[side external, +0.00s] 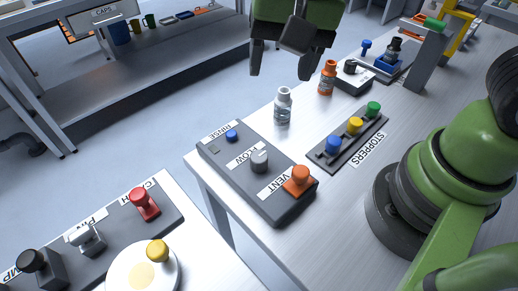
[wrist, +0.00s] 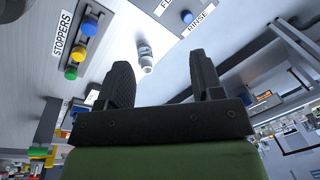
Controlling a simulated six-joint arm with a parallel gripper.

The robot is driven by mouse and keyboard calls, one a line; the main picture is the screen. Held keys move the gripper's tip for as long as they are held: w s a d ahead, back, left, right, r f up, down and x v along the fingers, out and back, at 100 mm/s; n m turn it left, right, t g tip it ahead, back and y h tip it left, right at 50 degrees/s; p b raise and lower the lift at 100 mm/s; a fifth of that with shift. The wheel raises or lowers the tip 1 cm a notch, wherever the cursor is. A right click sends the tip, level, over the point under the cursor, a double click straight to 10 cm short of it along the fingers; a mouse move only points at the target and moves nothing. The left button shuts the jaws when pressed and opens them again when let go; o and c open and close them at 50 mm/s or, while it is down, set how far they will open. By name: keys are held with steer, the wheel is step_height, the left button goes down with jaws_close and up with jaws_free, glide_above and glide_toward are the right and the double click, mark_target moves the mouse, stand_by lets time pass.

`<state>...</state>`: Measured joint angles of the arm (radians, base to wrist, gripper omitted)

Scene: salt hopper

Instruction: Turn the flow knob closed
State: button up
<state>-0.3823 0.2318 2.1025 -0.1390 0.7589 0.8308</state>
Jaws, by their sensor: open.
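The flow knob (side external: 259,160) is a grey round knob on the dark control box (side external: 290,211), beside a FLOW label, between the blue rinse button (side external: 232,135) and the orange vent knob (side external: 298,179). In the wrist view, the rinse button (wrist: 187,17) and part of the FLOW label show at the top edge; the flow knob itself is out of view. My gripper (side external: 276,73) is open and empty, high above and behind the box in the side view. Its two dark fingers also show in the wrist view (wrist: 165,82). It touches nothing.
A clear bottle (side external: 283,106) and an orange bottle (side external: 327,78) stand behind the box. A rack of blue, yellow and green stoppers (side external: 347,139) lies to its right. A separate bench with a red-knobbed panel (side external: 144,203) is at front left. The air above the box is clear.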

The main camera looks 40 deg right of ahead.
steer(key=m+g+h, duration=0.1)
glide_above(259, 156)
step_height(259, 156, down, 7)
step_height(259, 156, down, 10)
steer(key=c, duration=0.9)
